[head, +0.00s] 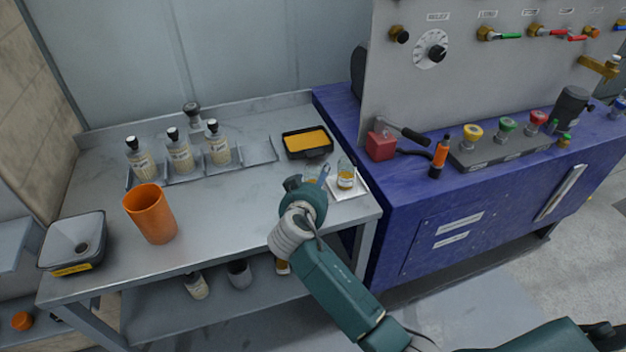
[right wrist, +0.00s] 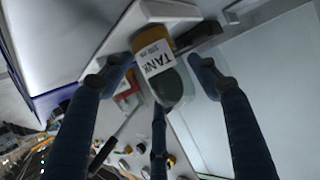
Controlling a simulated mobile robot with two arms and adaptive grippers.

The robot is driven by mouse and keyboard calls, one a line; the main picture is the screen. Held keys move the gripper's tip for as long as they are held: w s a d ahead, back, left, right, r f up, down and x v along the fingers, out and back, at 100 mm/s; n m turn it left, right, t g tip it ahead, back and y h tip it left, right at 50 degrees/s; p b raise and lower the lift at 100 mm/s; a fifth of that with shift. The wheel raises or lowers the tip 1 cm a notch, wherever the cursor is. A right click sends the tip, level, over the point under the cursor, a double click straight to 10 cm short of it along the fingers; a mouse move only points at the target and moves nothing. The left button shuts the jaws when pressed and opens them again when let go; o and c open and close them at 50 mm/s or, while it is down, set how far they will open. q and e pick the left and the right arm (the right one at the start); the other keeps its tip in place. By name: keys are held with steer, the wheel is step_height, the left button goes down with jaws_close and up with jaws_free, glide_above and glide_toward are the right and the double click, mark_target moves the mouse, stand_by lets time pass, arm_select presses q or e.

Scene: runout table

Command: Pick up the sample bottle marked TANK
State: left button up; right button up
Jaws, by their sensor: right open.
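The bottle marked TANK (right wrist: 155,62) shows in the right wrist view, with a white label, an amber part and a dark grey end towards the camera. My right gripper (right wrist: 158,85) is open, with its fingers spread around the bottle; I cannot tell whether any finger touches it. In the head view the right gripper (head: 319,178) is over the right end of the grey table (head: 215,200). The gripper covers most of what stands there, and I cannot read the TANK label in that view. My left gripper is not in view.
A glass with amber liquid (head: 346,176) stands on a white tray (head: 349,190) close beside the right gripper.

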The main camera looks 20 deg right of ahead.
steer(key=shift+w+d+f, duration=0.2)
steer(key=shift+w+f, duration=0.05)
steer(key=shift+w, duration=0.15)
steer(key=shift+c, duration=0.5)
steer(key=shift+s, duration=0.1)
steer(key=c, duration=0.8)
steer(key=shift+r, duration=0.15)
